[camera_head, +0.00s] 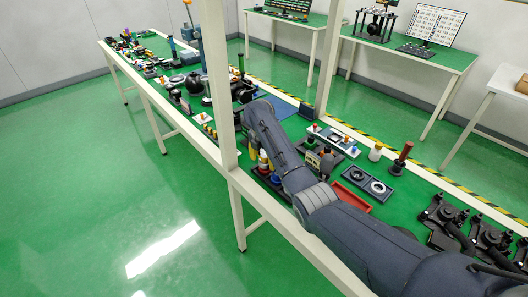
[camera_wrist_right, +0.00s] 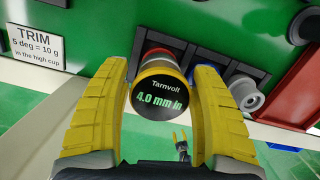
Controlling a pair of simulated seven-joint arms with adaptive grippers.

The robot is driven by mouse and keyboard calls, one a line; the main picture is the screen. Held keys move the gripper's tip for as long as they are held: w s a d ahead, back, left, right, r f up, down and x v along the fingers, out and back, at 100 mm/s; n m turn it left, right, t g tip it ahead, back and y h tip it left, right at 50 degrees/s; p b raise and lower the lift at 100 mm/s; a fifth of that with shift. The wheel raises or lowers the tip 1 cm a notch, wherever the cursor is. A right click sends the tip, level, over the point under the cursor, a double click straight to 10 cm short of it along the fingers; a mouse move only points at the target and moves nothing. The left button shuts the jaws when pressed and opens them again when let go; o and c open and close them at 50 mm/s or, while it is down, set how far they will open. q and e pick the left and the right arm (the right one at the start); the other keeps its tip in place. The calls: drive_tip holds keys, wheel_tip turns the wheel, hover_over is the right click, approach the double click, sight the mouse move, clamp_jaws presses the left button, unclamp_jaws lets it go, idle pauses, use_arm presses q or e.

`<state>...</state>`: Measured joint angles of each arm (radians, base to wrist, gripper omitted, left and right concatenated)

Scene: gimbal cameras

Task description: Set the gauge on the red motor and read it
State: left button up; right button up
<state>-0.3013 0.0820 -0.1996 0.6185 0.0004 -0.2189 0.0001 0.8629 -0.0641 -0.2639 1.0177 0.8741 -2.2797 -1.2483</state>
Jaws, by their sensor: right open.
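A round gauge (camera_wrist_right: 160,92) with a black face reads "Tarnvolt" and "4.0 mm in" in the right wrist view. I cannot pick out the red motor for certain.
Beside the gauge are a dark rack (camera_wrist_right: 207,40) and a grey round part (camera_wrist_right: 243,94). A red tray (camera_wrist_right: 293,88) is at the right. A "TRIM" sign (camera_wrist_right: 33,38) lies at the left. A white post (camera_head: 219,85) stands at the bench edge.

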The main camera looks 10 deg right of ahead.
sight(263, 155)
drive_tip(key=r, duration=0.7)
drive_tip(key=s+a+r, duration=0.1)
drive_tip(key=r, duration=0.3)
drive_tip(key=shift+a+r, duration=0.1)
drive_tip(key=shift+r, duration=0.15)
